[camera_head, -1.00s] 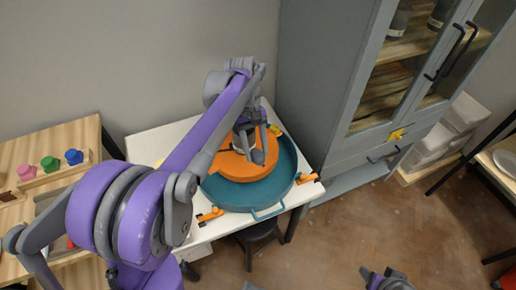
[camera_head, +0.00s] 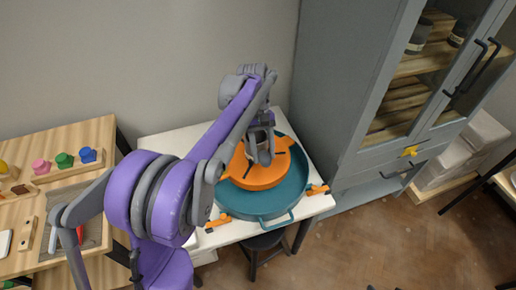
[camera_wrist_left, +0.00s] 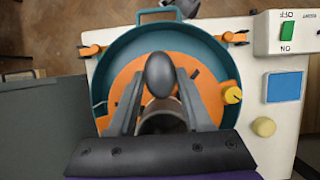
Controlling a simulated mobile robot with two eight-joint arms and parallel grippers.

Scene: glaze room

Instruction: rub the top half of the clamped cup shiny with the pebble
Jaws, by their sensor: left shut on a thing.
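My left gripper (camera_head: 262,150) is shut on the dark oval pebble (camera_wrist_left: 159,73), which sits between its fingertips in the left wrist view. The grey cup (camera_wrist_left: 162,125) shows partly between the fingers in that view, with the pebble beside it in the picture; I cannot tell whether they touch. In the head view the gripper hides most of the cup. Under them is the orange wheel disc (camera_head: 265,178) inside the teal basin (camera_head: 293,190). Of my right gripper only tiny dark bits may show at the bottom edge of the head view.
Orange clips (camera_head: 317,189) hold the basin at its sides. A grey cabinet (camera_head: 340,90) stands close on the right. A wooden table (camera_head: 90,135) with coloured stoppers is at left.

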